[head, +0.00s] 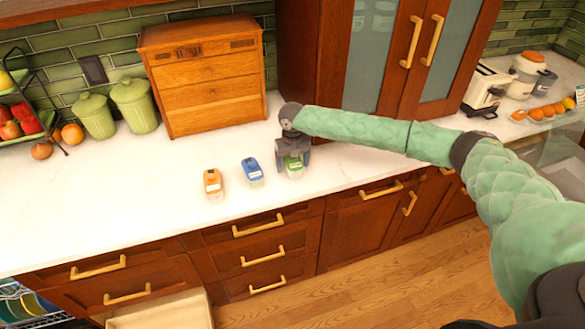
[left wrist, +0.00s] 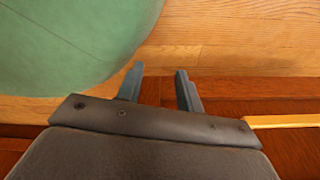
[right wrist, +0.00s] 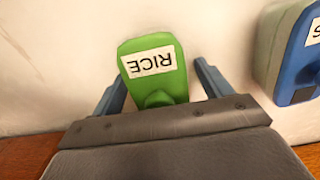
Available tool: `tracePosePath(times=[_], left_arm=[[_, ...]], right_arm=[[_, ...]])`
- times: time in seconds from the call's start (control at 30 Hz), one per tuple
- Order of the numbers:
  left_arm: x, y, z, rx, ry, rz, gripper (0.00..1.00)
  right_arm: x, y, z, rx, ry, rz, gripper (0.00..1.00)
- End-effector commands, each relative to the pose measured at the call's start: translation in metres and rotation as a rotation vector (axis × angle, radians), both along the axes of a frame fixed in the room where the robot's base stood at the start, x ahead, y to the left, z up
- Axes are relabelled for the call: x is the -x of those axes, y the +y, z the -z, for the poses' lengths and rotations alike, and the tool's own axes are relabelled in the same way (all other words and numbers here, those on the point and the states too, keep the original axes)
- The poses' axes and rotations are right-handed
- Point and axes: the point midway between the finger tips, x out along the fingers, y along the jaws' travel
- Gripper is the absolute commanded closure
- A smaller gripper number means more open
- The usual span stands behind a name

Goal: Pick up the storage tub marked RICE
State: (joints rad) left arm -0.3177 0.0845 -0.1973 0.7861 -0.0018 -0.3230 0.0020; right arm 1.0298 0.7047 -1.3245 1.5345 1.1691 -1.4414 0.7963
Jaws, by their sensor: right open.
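The RICE tub (right wrist: 154,72) has a green lid with a white label, upside down in the right wrist view. In the head view the green-lidded tub (head: 293,168) stands on the white counter, partly hidden by my right gripper. My right gripper (head: 292,159) is open, with its fingers on either side of the tub; the right wrist view also shows this gripper (right wrist: 160,88). I cannot tell if the fingers touch it. My left gripper (left wrist: 157,82) is open and empty over wooden drawer fronts and floor.
A blue-lidded tub (head: 252,171) stands just left of the RICE tub, and an orange-lidded tub (head: 212,183) farther left. A wooden drawer box (head: 207,85) and two green canisters (head: 133,104) stand behind. The counter's left front is clear.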

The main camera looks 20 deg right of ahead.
Motion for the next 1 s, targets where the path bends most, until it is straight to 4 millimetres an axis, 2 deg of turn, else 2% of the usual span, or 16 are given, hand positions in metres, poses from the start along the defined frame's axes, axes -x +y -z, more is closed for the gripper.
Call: tracePosePath(times=[0.17, 0.2, 0.47, 0.87, 0.93, 1.0], left_arm=[[0.001, 0.000, 0.000, 0.000, 0.001, 0.000, 0.64], [0.001, 0.000, 0.000, 0.000, 0.001, 0.000, 0.64], [0.001, -0.001, 0.000, 0.001, 0.001, 0.000, 0.64], [0.004, -0.002, -0.005, 0.002, -0.001, -0.001, 0.64], [0.013, 0.002, -0.005, 0.000, 0.005, 0.001, 0.64], [0.032, 0.010, -0.003, -0.006, 0.022, 0.001, 0.64]], right_arm=[[0.000, 0.000, 0.000, 0.000, 0.000, 0.000, 0.22], [0.000, 0.000, 0.000, 0.000, 0.000, 0.000, 0.26], [0.000, 0.000, 0.000, 0.000, 0.000, 0.000, 0.77], [0.000, 0.000, -0.007, 0.000, 0.000, 0.000, 0.78], [0.000, 0.000, -0.012, 0.000, 0.000, 0.000, 0.78], [0.000, 0.000, -0.018, 0.000, 0.000, 0.000, 0.78]])
